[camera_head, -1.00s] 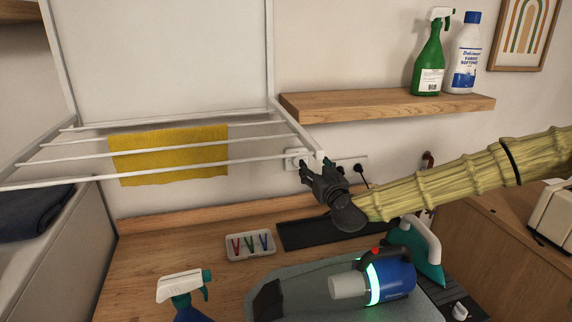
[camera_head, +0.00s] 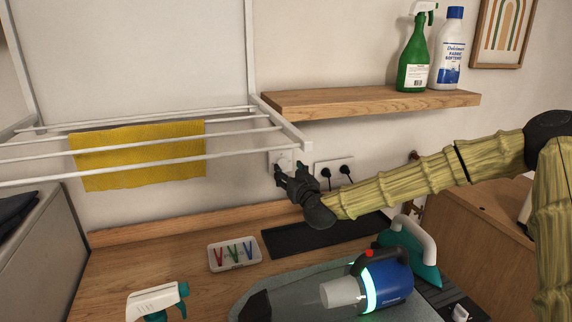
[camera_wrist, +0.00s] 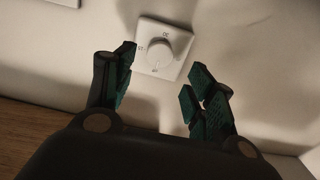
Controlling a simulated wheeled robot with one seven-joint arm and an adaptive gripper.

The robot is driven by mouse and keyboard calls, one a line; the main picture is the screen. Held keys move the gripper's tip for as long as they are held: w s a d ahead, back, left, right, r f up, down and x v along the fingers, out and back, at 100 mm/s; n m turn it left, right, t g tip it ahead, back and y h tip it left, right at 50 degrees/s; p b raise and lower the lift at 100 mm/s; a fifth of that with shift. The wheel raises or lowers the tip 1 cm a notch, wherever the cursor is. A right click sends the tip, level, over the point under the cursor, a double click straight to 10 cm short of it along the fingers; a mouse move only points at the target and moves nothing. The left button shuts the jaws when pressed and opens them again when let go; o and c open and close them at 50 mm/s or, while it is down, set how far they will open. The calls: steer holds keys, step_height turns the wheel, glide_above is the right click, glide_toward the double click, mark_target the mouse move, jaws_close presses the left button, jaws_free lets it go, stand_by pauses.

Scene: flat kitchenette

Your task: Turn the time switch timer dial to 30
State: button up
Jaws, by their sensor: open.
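The time switch is a white square plate with a round white dial (camera_wrist: 160,54), fixed to the wall, in the wrist view. It shows between and just beyond my two fingertips, tilted in the picture; its small marks are too blurred to read surely. In the head view the time switch plate (camera_head: 275,160) is partly hidden behind my gripper, under the drying rack's corner. My gripper (camera_head: 292,172) faces the wall in front of it. In the wrist view my gripper (camera_wrist: 160,84) is open and empty, with one dark green-padded finger on each side and apart from the dial.
The drying rack (camera_head: 215,156) with a yellow cloth (camera_head: 140,155) hangs close above and left of my gripper. A socket plate (camera_head: 334,173) with black plugs is just right. A wooden shelf (camera_head: 370,102) is above. The counter below holds a peg tray (camera_head: 234,254) and a blue vacuum (camera_head: 388,278).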

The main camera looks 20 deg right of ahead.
mark_target(283, 163)
steer(key=shift+w+p, duration=0.55)
steer(key=shift+w, duration=2.3)
steer(key=c, duration=1)
